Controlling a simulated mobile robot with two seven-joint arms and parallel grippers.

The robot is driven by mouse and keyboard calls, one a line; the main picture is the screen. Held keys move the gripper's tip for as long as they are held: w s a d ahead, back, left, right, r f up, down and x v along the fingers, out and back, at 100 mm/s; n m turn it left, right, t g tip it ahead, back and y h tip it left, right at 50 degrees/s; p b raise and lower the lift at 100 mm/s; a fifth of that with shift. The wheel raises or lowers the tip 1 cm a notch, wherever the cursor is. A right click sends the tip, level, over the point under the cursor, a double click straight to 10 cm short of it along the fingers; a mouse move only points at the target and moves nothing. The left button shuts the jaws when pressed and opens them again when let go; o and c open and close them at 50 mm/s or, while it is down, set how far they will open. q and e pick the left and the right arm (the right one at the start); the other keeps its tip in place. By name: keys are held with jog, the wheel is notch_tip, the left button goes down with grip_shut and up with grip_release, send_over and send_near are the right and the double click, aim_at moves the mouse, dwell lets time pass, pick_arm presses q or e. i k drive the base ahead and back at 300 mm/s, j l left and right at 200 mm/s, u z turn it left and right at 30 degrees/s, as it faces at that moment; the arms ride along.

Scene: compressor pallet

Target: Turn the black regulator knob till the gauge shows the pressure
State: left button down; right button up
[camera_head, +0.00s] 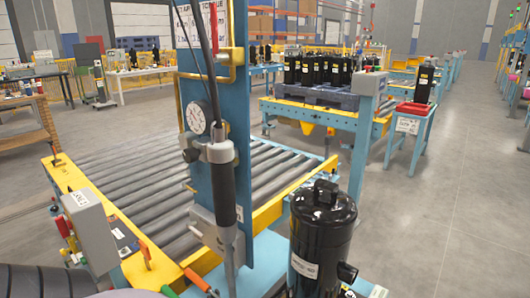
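A round white pressure gauge (195,117) is mounted on the blue upright post (207,70) in front of me. Its needle and numbers are too small to read. Just below the gauge is a small dark part (189,154) that looks like the black regulator knob. It is partly crowded by the hanging tool, and I cannot tell how it is turned. Neither of my grippers is in view, and nothing is seen touching the knob.
A black and grey tool (221,180) hangs on a cable close to the gauge. A black compressor (322,235) stands at the right front. A roller conveyor (150,190) runs behind the post. A grey control box (90,222) is at left. Open floor (440,220) lies to the right.

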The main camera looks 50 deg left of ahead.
aim_at(191, 155)
jog(key=u, duration=1.85)
jog(key=j+z, duration=0.25)
jog(key=j, duration=0.25)
jog(key=j+z, duration=0.3)
jog(key=j, duration=0.15)
